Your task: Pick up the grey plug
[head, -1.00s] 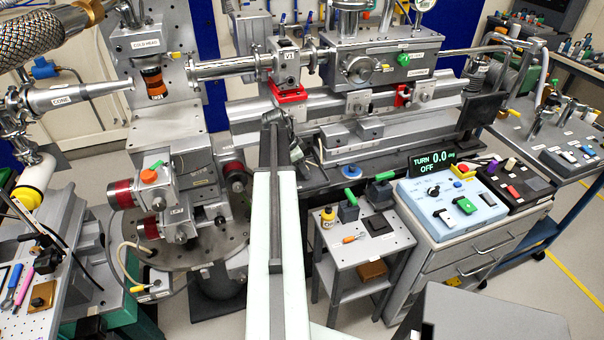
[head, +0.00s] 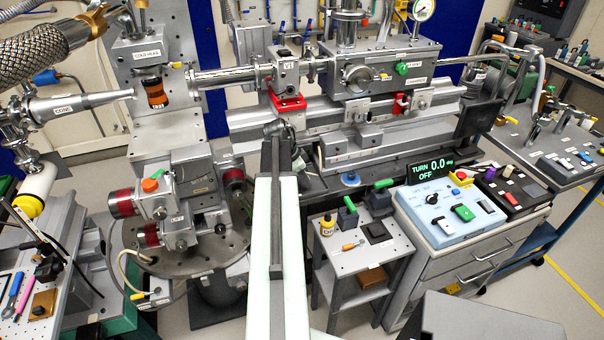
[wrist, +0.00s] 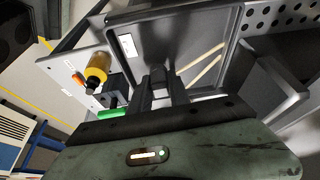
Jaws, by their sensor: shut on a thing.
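My gripper (wrist: 160,88) shows in the wrist view with its two dark fingers close together on a small grey piece (wrist: 158,73), which looks like the grey plug. Most of it is hidden between the fingers, and no cable on it can be made out. In the head view my gripper (head: 276,128) is at the far end of my arm, in front of the bench rail below the V1 valve. The plug cannot be clearly told from the fingers there.
A small side table (head: 352,259) with a yellow bottle (head: 327,226) and green-handled blocks stands right of my arm. The control box (head: 449,212) reads "TURN 0.0, OFF". A round stage (head: 185,255) with red-ended motors stands left. A dark tray (wrist: 185,40) lies beyond my fingers.

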